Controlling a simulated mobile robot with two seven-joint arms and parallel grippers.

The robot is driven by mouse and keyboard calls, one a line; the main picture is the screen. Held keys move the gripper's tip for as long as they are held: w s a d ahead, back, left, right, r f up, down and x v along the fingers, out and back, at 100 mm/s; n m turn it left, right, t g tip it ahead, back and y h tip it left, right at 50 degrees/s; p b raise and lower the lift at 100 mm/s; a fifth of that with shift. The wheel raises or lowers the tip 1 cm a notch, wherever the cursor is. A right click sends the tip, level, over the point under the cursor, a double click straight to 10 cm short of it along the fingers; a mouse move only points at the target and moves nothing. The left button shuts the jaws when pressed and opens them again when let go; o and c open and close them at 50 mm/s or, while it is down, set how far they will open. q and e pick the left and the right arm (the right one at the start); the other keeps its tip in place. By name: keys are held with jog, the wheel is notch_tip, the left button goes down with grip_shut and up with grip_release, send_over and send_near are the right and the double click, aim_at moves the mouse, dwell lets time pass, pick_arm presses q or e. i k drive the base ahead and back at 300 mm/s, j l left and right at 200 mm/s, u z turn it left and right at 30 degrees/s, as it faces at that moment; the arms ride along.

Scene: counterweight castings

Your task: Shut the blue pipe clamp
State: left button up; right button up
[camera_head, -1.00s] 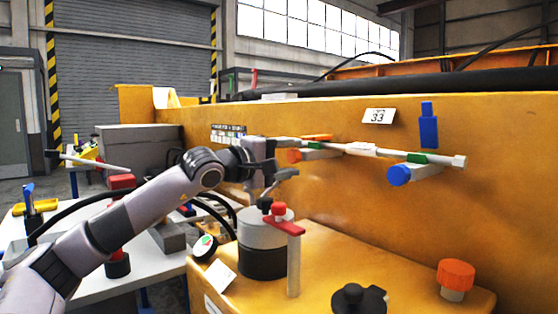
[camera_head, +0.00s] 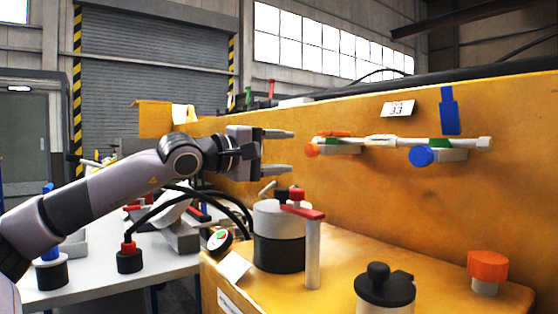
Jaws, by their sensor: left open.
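The blue pipe clamp is on the pipe (camera_head: 385,141) along the yellow casting wall. Its blue round knob (camera_head: 421,157) faces me, and its blue lever (camera_head: 449,110) stands upright above the pipe. A green piece (camera_head: 440,142) sits on the pipe between them. My left gripper (camera_head: 290,151) is open and empty, its fingers pointing right, left of the pipe's near-left end and well apart from the blue clamp. My right gripper is not in view.
An orange clamp with an orange knob (camera_head: 312,150) sits on the pipe's left end, its lever lying along the pipe. Below stand a grey-black cylinder (camera_head: 279,238), a post with a red lever (camera_head: 313,250), a black knob (camera_head: 385,290) and an orange cap (camera_head: 487,267). The wall right of the pipe is clear.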

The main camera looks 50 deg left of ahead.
aim_at(449, 112)
jog(key=k+j, duration=0.15)
jog(key=k, duration=0.85)
